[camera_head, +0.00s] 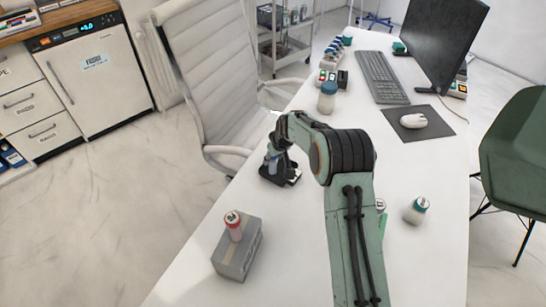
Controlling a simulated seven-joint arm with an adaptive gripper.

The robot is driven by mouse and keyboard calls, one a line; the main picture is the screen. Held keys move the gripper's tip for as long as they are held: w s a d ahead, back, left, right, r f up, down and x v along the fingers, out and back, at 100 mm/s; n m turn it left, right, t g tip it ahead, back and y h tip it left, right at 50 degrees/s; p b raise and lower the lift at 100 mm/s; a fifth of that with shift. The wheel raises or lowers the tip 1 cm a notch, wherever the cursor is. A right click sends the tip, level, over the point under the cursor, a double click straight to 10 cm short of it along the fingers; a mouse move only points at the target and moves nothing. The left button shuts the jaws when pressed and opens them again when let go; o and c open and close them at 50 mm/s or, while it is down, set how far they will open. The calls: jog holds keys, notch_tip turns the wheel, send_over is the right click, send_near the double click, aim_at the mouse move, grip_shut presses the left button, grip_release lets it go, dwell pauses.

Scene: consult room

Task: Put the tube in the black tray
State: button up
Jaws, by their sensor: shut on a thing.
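My gripper (275,158) is at the left edge of the white desk, pointing down and partly hidden by my wrist. It is shut on a small, pale, bluish tube (272,162), of which only a part shows. A small black tray (288,180) lies on the desk just below and beside the gripper. The tube is at or just above the tray, and I cannot tell whether it touches it. Another tube-like vial with a red cap (234,226) stands on a grey box (246,256) nearer to me.
A teal-capped jar (416,211) stands right of my arm. A white chair (212,75) adjoins the desk's left edge.

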jog(key=shift+f, duration=0.2)
jog(key=o, duration=0.9)
jog(key=shift+o, duration=0.2)
jog(key=s+d+f+v, duration=0.1)
jog(key=s+v, duration=0.2)
jog(key=v, duration=1.5)
jog(key=s+d+r+m+g+h, duration=0.1)
jog(key=s+d+m+g, duration=0.1)
jog(key=s, duration=1.4)
jog(key=s+d+r+m+g, duration=0.1)
jog(key=s+d, duration=0.4)
jog(key=s, duration=1.1)
jog(key=m+g, duration=0.1)
jog(key=m, duration=0.1)
jog(key=shift+d+m+h, duration=0.3)
jog(key=shift+h, duration=0.1)
